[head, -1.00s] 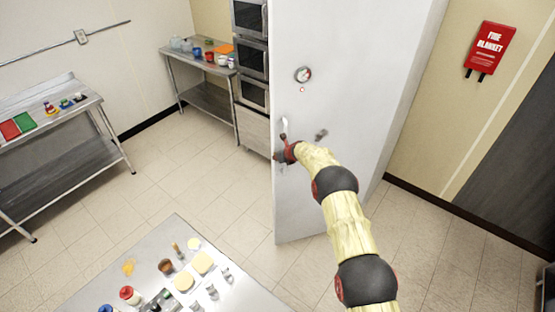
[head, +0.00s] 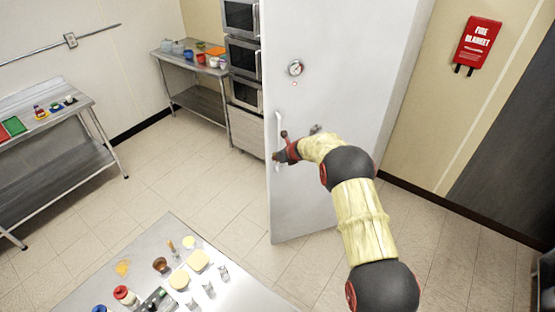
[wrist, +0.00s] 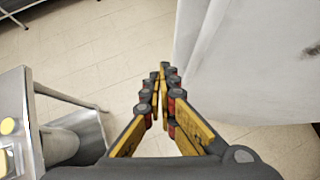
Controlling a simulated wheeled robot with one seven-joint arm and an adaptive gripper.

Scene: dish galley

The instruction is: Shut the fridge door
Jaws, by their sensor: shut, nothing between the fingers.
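The fridge door (head: 330,85) is a tall pale grey panel with a round dial and a long upright handle (head: 281,125) near its left edge. My gripper (head: 277,157) is at the handle's lower part in the head view and hides some of it; I cannot tell whether they touch. In the wrist view my gripper (wrist: 163,70) is shut with nothing between its fingers, and the pale door (wrist: 255,75) stands just to their right. The head view does not show clearly whether a gap remains behind the door.
A steel table (head: 105,262) with jars and food stands in front at lower left. Stacked ovens (head: 243,55) and a back shelf (head: 190,50) stand left of the fridge. A red fire blanket pack (head: 477,45) hangs on the right wall. Tiled floor (head: 185,180) is clear between.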

